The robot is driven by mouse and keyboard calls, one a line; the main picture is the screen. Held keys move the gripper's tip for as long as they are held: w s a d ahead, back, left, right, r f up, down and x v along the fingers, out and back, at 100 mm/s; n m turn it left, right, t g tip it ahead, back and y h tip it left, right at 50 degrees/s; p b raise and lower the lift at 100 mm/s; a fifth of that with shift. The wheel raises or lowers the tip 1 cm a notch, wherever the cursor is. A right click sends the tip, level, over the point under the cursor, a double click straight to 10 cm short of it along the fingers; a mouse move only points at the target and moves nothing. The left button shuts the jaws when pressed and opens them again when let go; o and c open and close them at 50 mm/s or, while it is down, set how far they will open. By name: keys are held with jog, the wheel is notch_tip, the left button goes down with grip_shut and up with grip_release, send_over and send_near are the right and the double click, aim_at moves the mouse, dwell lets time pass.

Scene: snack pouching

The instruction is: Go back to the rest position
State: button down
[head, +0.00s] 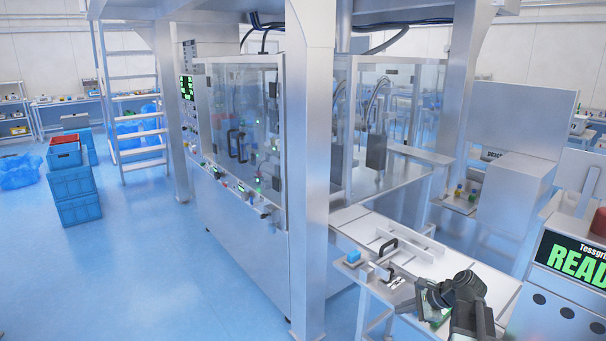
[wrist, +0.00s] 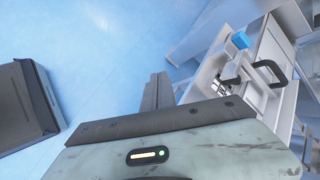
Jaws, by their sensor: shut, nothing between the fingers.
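My gripper shows at the bottom of the wrist view, its two dark fingers (wrist: 157,92) pressed together with nothing between them. Behind the fingertips in that view is blue floor. In the head view my dark arm reaches in at the lower right, beside the white work surface; the fingers are too small there to read clearly.
The handle (wrist: 268,73) and block (wrist: 240,40) also show in the wrist view. A metal post (head: 311,180) stands left. A READY screen (head: 572,258) is at right.

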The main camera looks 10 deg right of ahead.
jog(key=a+f+n+g, duration=0.1)
jog(key=a+n+g, duration=0.3)
jog(key=a, duration=1.1)
jog(key=s+a+f+n+g+h+p, duration=0.1)
jog(key=s+a+f+n+h+p, duration=0.1)
jog(key=s+a+n, duration=0.55)
jog(key=s+n+h, duration=0.1)
jog(key=n, duration=0.1)
jog(key=s+d+n+g+h, duration=0.1)
jog(key=n, duration=0.1)
jog(key=s+n+h, duration=0.1)
jog(key=n, duration=0.2)
jog(key=shift+d+f, duration=0.35)
jog(key=shift+d, duration=0.05)
